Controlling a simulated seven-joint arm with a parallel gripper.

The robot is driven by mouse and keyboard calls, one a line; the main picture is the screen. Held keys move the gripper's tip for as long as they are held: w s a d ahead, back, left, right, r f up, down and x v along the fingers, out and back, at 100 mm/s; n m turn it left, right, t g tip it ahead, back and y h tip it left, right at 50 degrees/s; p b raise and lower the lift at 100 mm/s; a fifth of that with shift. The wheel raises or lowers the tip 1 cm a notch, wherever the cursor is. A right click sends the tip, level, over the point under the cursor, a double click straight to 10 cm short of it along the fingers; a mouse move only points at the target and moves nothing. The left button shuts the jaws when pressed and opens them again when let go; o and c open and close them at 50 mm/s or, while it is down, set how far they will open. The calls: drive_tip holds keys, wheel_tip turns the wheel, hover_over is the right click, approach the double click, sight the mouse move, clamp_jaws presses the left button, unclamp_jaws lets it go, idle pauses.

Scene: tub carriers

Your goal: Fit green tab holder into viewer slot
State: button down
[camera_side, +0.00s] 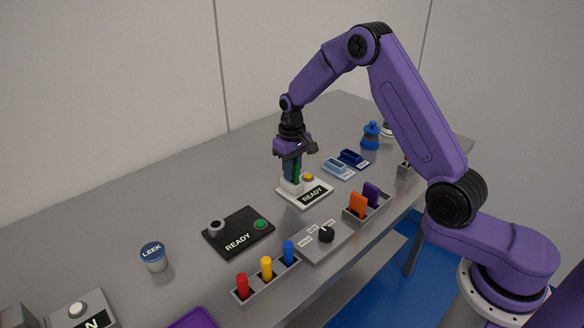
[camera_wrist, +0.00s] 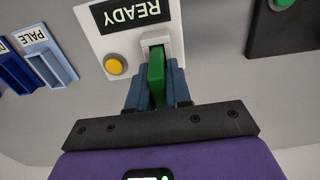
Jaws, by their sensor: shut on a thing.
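The green tab holder (camera_wrist: 156,72) is upright between the blue-grey fingers of my gripper (camera_side: 291,172). The gripper is shut on it, and a thin green strip of it also shows in the side view. The viewer (camera_side: 311,192) is a white box with a READY label and a yellow button; it also shows in the wrist view (camera_wrist: 93,42). The holder's end is at the viewer's raised slot block (camera_wrist: 155,39). The fingers hide part of the holder, and I cannot tell how deep it sits in the slot.
A grey rack with orange (camera_side: 358,205) and purple tabs stands to the right. A black READY box (camera_side: 238,233) is at the left, with a knob panel (camera_side: 325,240) in front. Light and dark blue trays (camera_side: 337,167) lie behind the viewer. A blue bottle (camera_side: 370,136) stands farther back.

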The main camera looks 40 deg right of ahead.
drive_tip(key=shift+f, duration=0.4)
drive_tip(key=c, duration=1)
unclamp_jaws()
wheel_tip(320, 180, up, 17)
drive_tip(key=shift+r, duration=0.15)
